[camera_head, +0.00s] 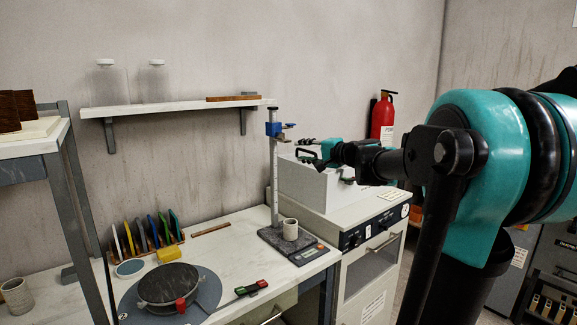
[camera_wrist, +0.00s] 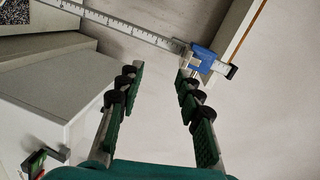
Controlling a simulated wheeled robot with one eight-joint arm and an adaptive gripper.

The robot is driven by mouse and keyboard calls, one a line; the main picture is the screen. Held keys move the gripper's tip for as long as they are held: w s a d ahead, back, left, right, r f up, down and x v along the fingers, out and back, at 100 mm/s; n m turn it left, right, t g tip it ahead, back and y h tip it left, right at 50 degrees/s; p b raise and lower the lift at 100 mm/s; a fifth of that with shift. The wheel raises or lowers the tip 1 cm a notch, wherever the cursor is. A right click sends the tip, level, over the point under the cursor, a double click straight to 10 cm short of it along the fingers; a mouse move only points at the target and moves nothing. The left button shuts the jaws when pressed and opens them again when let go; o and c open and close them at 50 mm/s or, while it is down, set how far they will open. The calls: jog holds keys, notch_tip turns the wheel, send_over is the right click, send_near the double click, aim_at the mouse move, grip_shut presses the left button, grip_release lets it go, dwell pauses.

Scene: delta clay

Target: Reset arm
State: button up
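My gripper (camera_head: 305,150) is at the end of my arm, which reaches in from the right in the head view. It is above the white box on the cabinet, a little right of the height gauge. In the wrist view my gripper (camera_wrist: 160,75) has its two green-padded fingers spread wide apart with nothing between them. The height gauge (camera_head: 274,170) stands upright on a dark base, and its blue slider (camera_wrist: 203,60) shows beyond the fingertips in the wrist view. I cannot tell the exact distance from the fingers to the slider.
A pale cup (camera_head: 290,229) stands on the gauge's dark base (camera_head: 296,246). A white box (camera_head: 318,188) sits on the cabinet (camera_head: 372,250) below my gripper. A shelf (camera_head: 170,107) with two jars is on the wall.

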jog(key=s+a+f+n+g+h, duration=0.1)
jog(key=s+f+n+g, duration=0.1)
jog(key=s+f, duration=0.45)
jog(key=s+a+f+n+g+h, duration=0.15)
jog(key=s+f, duration=0.25)
jog(key=f, duration=0.5)
jog(key=s+d+f+n+g+h, duration=0.2)
jog(key=s+d+f+h, duration=0.2)
jog(key=s+f, duration=0.7)
jog(key=s+d+f+n+g+h, duration=0.3)
jog(key=s+d+f, duration=0.6)
jog(key=s+f, duration=0.3)
jog(key=shift+f+h, duration=0.45)
jog(key=shift+h, duration=0.1)
